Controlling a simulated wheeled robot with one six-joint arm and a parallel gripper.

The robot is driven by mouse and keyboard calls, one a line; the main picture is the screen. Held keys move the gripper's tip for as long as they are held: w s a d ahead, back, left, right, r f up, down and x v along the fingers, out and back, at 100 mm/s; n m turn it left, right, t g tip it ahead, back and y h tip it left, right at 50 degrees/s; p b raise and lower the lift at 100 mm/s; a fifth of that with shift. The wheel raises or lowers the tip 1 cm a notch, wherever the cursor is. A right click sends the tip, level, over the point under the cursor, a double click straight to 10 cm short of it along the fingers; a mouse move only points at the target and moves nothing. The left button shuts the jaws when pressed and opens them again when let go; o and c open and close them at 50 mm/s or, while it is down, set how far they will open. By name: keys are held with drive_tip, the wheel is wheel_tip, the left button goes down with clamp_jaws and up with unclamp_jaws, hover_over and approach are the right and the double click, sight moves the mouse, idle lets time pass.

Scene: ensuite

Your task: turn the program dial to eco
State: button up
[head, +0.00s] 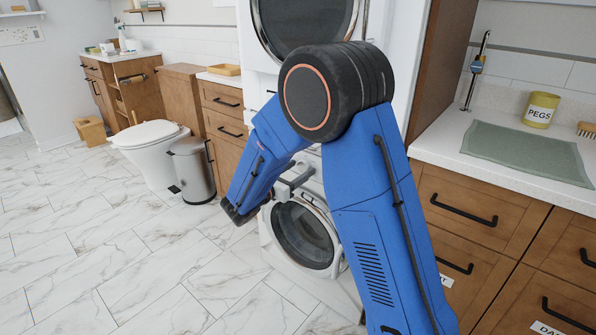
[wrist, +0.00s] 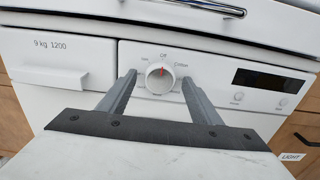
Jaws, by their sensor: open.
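The program dial (wrist: 160,78) is a round white knob with a red pointer mark on the washing machine's front panel (wrist: 215,62). Its red mark points up, by the word "Off". "Cotton" is printed to the upper right; the other labels are too small to read surely. My gripper (wrist: 158,88) is open, with one grey finger to the left and one to the right of the dial. I cannot tell whether either finger touches it. In the head view the washing machine (head: 268,232) stands low behind my blue arm, and the dial is hidden there.
A dark display (wrist: 270,80) with small buttons is right of the dial, and a drawer marked "9 kg 1200" (wrist: 55,60) is left. A second machine (head: 310,20) is stacked above. A bin (head: 192,170) and toilet (head: 150,150) stand left; the floor in front is clear.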

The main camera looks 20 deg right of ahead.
drive_tip(key=c, duration=1)
drive_tip(key=shift+c, duration=0.2)
drive_tip(key=shift+m, duration=0.3)
drive_tip(key=m, duration=0.3)
drive_tip(key=shift+m, duration=0.3)
drive_tip(key=m, duration=0.4)
drive_tip(key=shift+m, duration=0.3)
drive_tip(key=m, duration=0.4)
drive_tip(key=shift+m, duration=2.5)
